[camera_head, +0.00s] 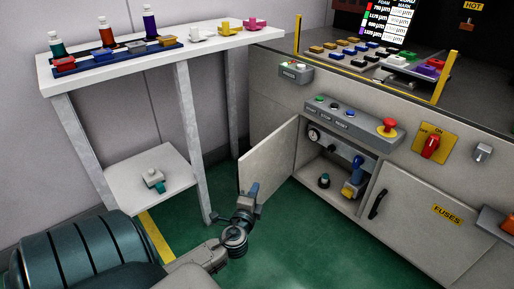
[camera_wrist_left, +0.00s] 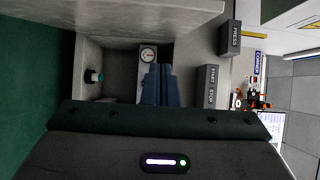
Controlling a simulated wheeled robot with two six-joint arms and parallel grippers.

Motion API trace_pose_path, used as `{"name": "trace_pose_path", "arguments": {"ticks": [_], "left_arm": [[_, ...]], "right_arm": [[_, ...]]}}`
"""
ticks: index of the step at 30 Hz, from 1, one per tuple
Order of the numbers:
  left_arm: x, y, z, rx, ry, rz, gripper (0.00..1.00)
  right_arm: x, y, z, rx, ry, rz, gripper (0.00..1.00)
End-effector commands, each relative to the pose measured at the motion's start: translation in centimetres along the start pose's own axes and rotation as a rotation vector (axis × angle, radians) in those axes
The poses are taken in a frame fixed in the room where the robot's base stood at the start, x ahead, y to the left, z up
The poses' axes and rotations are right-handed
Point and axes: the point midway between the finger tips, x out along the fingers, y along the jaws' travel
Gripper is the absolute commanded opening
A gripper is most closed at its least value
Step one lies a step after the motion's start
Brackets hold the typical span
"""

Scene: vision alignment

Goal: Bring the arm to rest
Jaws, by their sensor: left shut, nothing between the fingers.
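My left arm comes in from the lower left of the head view. Its left gripper (camera_head: 251,190) hangs in front of the open cabinet door (camera_head: 268,160), low over the green floor. The blue fingers are together with nothing between them. In the left wrist view the shut fingers (camera_wrist_left: 158,84) point toward the open cabinet (camera_wrist_left: 108,72), with the gauge (camera_wrist_left: 148,55) beyond their tips. Whether the gripper touches the door cannot be told. My right gripper is not in view.
The cabinet holds a blue-handled valve (camera_head: 352,180) and a knob (camera_head: 324,181). The closed fuse door (camera_head: 415,215) is to the right. Green floor (camera_head: 290,250) is clear in front.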

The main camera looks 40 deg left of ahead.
Motion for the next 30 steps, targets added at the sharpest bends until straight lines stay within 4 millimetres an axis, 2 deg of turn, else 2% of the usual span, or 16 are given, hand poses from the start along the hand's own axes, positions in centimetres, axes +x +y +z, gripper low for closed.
{"name": "trace_pose_path", "arguments": {"ticks": [6, 12, 23, 26, 29, 30], "left_arm": [[-3.8, -0.1, 0.5, 0.001, 0.001, 0.003, 0.0], [-6.0, 0.0, 0.8, -0.001, 0.0, 0.002, 0.0], [-6.5, -0.1, 0.7, -0.006, 0.005, 0.0, 0.0], [-6.5, -0.8, -0.9, -0.066, 0.053, 0.011, 0.0], [-6.6, -2.8, -5.1, -0.218, 0.18, 0.027, 0.0], [-6.8, -4.2, -7.3, -0.301, 0.254, 0.028, 0.0]], "right_arm": [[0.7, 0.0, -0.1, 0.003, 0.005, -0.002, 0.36], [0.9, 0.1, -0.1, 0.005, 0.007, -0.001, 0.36], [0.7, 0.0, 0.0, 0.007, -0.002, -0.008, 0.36], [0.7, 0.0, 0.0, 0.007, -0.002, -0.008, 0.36], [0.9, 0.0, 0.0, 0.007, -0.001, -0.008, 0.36], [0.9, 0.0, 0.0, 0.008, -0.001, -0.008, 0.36]]}}
